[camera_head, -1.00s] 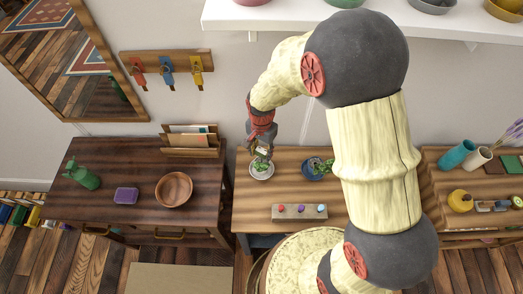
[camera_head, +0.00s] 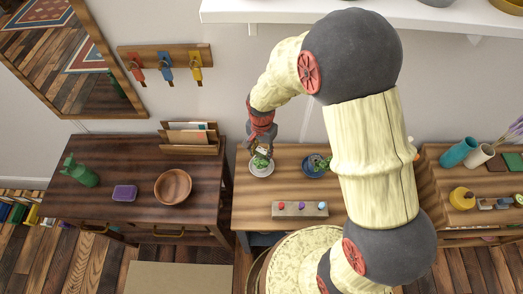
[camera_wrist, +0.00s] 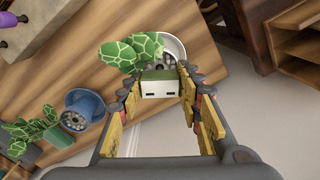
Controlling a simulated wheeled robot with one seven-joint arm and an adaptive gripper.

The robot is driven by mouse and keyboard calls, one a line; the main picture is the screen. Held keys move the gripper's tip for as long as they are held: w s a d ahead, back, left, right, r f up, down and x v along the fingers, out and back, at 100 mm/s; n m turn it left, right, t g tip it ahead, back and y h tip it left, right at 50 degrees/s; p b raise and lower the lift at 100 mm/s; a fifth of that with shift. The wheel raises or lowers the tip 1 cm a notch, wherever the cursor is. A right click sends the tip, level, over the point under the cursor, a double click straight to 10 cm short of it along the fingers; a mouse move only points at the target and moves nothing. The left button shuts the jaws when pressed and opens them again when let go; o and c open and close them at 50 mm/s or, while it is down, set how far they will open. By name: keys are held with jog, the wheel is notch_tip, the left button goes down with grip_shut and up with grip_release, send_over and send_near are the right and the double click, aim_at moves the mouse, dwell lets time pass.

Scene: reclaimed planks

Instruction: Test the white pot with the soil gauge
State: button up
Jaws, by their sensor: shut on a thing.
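The white pot (camera_head: 262,170) stands on the middle table with a green plant in it. Its rim (camera_wrist: 180,48) and patterned green leaves (camera_wrist: 130,52) show in the wrist view. My gripper (camera_head: 262,146) is directly above the pot. In the wrist view my gripper (camera_wrist: 163,95) is shut on the soil gauge (camera_wrist: 159,88), a small pale body with a green edge and two dark slots. The gauge overlaps the near side of the pot there. Its lower end is hidden, so I cannot tell whether it touches the soil.
A blue pot (camera_head: 314,166) with a plant stands just right of the white pot. A pale block (camera_head: 300,210) with three coloured knobs lies in front. A dark desk (camera_head: 140,200) with a wooden bowl (camera_head: 173,187) is at left. A white shelf (camera_head: 300,12) hangs above.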

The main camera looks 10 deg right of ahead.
jog(key=shift+f, duration=0.5)
jog(key=o, duration=1.2)
jog(key=shift+o, duration=0.2)
notch_tip(320, 180, up, 12)
jog(key=shift+r, duration=0.1)
